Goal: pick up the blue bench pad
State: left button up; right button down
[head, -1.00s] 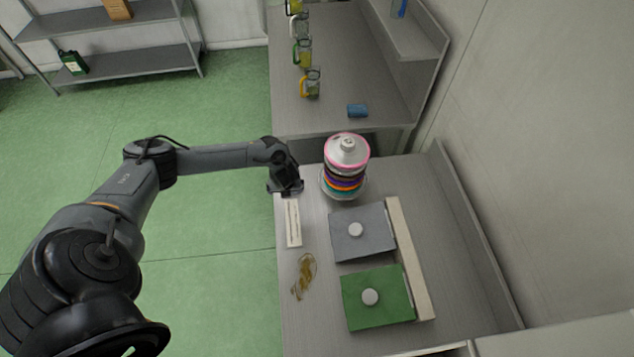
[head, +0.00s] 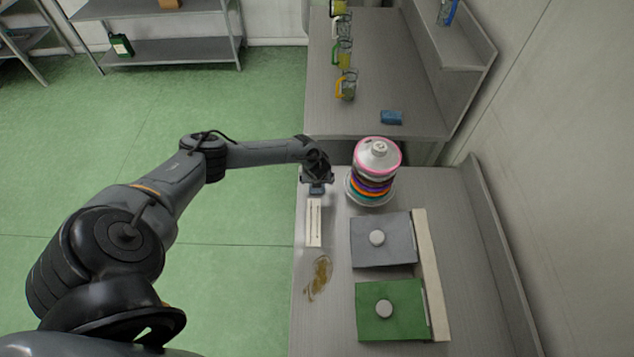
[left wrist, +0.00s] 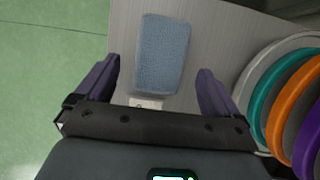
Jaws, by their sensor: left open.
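The blue bench pad (left wrist: 162,52) lies flat near the left edge of the near bench in the left wrist view. It shows ahead of and between the two fingers of my left gripper (left wrist: 158,72). The gripper is open, with nothing held. In the head view my left gripper (head: 317,178) is over the bench's left edge, left of the stack of coloured rings, and a small part of the blue pad (head: 316,190) shows just below it; the rest is hidden. My right gripper is in neither view.
The ring stack (head: 374,172) stands close to the right of the gripper. A white strip (head: 314,225) lies just nearer than the pad. Grey (head: 400,228) and green (head: 405,292) plates lie nearer on the bench. Another blue block (head: 391,117) lies on the far bench with several jugs.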

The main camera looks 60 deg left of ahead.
pick_arm(q)
jog(key=shift+x, duration=1.4)
jog(key=shift+c, duration=0.3)
jog(key=c, duration=1)
